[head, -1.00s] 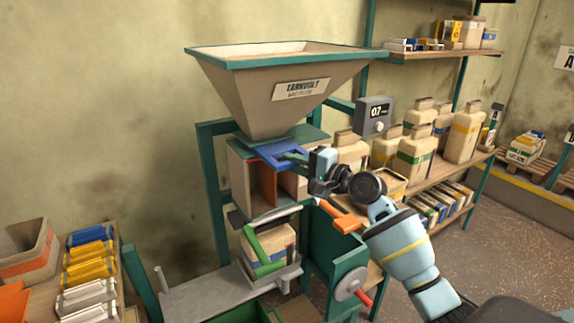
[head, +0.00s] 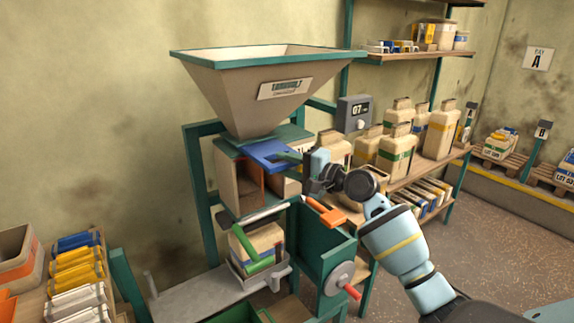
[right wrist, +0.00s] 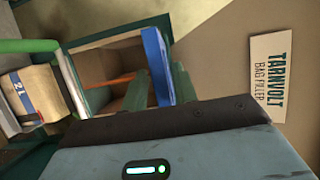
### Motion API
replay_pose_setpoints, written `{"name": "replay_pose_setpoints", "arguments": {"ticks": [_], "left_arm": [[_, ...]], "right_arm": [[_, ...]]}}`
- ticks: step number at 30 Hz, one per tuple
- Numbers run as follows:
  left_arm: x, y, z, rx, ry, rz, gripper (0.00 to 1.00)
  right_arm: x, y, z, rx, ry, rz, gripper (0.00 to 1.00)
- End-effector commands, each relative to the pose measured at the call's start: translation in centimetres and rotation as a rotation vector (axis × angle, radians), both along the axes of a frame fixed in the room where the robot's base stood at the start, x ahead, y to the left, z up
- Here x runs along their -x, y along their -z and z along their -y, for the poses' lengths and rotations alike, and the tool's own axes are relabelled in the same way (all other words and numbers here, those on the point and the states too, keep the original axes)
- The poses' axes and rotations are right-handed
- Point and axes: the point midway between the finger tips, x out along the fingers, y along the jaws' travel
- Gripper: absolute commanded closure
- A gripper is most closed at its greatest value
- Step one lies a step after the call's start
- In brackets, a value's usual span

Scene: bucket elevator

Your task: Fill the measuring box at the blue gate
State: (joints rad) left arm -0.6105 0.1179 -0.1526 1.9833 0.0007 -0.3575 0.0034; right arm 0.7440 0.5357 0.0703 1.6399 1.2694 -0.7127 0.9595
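The blue gate (head: 268,154) is a flat plate under the tan hopper (head: 262,92). The measuring box (head: 228,178) is the tan chamber below it; its front is open and an orange part shows inside. My right gripper (head: 290,156) is at the gate's right side. In the right wrist view, the green fingers (right wrist: 160,88) stand on either side of the blue plate (right wrist: 156,62) and appear closed on it. The measuring box also shows there (right wrist: 108,68), with no visible fill in the part I see. My left gripper is not in view.
A bag (head: 262,238) sits below the box near a green lever (head: 243,242). A grey display (head: 354,113) reads 07. Shelves with containers stand at right.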

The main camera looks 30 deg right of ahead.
Motion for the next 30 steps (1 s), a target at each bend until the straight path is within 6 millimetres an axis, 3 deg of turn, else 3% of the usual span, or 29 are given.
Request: {"name": "replay_pose_setpoints", "arguments": {"ticks": [11,24,30], "left_arm": [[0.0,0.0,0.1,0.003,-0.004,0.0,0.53],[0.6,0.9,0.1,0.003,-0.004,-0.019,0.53],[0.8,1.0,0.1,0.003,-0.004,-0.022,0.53]], "right_arm": [[0.3,-0.1,0.1,-0.001,0.001,0.002,0.65],[5.8,0.2,2.7,0.0,0.001,-0.002,0.65],[7.0,0.0,3.2,0.0,0.001,0.0,0.65]]}}
